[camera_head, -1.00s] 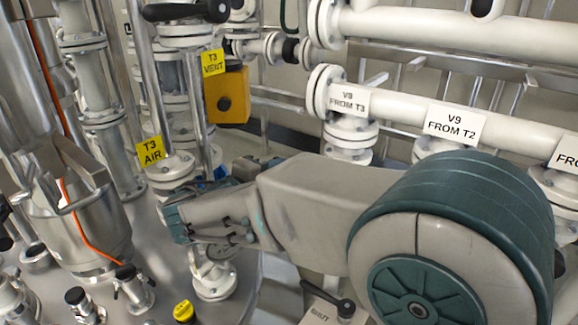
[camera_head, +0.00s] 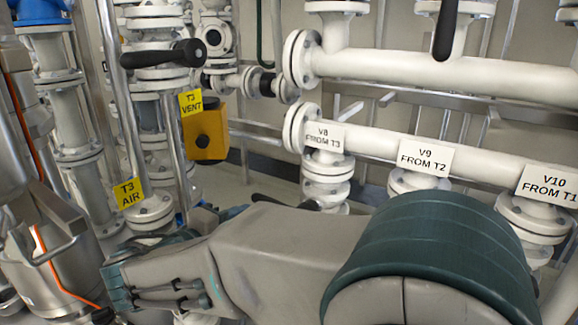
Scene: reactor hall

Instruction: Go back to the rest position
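My arm (camera_head: 290,250) stretches from the lower right to the left across the bottom of the head view. Its big teal-banded joint (camera_head: 430,245) is at the lower right. Its narrower end with teal trim (camera_head: 150,275) is at the lower left, in front of the tank fittings. I cannot make out gripper fingers or anything held.
Labelled white pipes, V8 (camera_head: 325,137), V9 (camera_head: 424,157) and V10 (camera_head: 549,185), run behind my arm. At left stand T3 AIR (camera_head: 128,193) and T3 VENT (camera_head: 191,103) pipework, a yellow box (camera_head: 206,132) and a steel vessel (camera_head: 55,245).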

